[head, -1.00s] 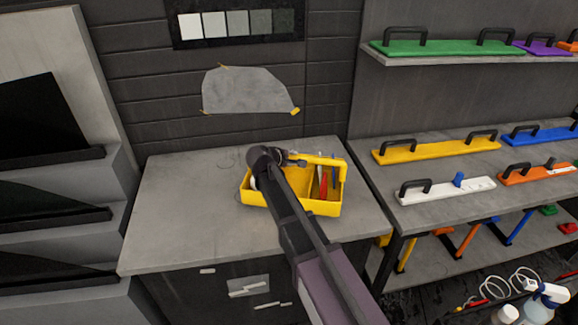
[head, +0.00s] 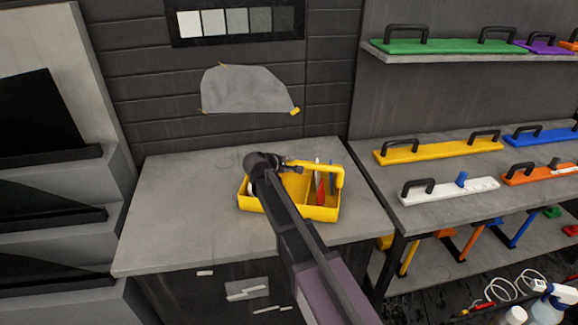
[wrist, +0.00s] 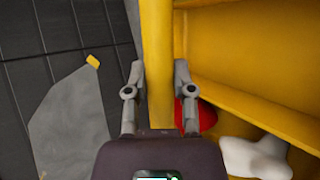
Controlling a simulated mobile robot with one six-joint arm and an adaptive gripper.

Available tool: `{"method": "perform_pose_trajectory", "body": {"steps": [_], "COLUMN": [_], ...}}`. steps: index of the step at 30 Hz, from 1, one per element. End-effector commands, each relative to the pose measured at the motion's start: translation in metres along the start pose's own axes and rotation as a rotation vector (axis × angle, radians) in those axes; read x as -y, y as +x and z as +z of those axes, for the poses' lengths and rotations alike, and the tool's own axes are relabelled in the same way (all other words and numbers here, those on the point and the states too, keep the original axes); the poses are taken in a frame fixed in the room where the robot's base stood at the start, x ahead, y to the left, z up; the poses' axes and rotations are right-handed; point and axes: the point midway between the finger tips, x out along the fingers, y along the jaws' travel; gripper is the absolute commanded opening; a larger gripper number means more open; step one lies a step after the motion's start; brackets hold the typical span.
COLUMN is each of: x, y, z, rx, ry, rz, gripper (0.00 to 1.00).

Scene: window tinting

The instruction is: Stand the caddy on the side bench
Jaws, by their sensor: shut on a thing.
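The yellow caddy (head: 318,213) is an open box with a long handle along its top. It is upright over the grey side bench (head: 170,225); I cannot tell whether its base touches the top. My gripper (head: 287,163) is shut on the handle. In the wrist view my gripper (wrist: 159,90) has one finger on each side of the yellow handle (wrist: 157,50). A red item (wrist: 205,115) and a white item (wrist: 255,158) lie in the caddy. My arm hides part of the caddy's front.
Shelves on the right hold a yellow handled bar (head: 435,150) and a white one (head: 450,190). A grey sheet (head: 245,90) is taped to the wall behind. The bench is clear left of the caddy. Dark panels (head: 40,120) stand at far left.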

Motion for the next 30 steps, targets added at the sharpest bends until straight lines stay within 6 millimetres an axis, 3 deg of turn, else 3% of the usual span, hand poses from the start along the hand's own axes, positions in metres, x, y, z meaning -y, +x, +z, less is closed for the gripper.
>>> {"method": "perform_pose_trajectory", "body": {"steps": [7,8,11,30], "x": [0.0024,0.0022,0.0018,-0.0013], "y": [0.0016,0.0013,0.0011,-0.0074], "z": [-0.0006,-0.0006,-0.0005,0.0008], "rx": [0.0,0.0,0.0,0.0], "ry": [-0.001,0.0,0.0,0.0], "rz": [0.002,0.0,0.0,0.0], "gripper": [0.0,0.38,0.67,0.67]}}
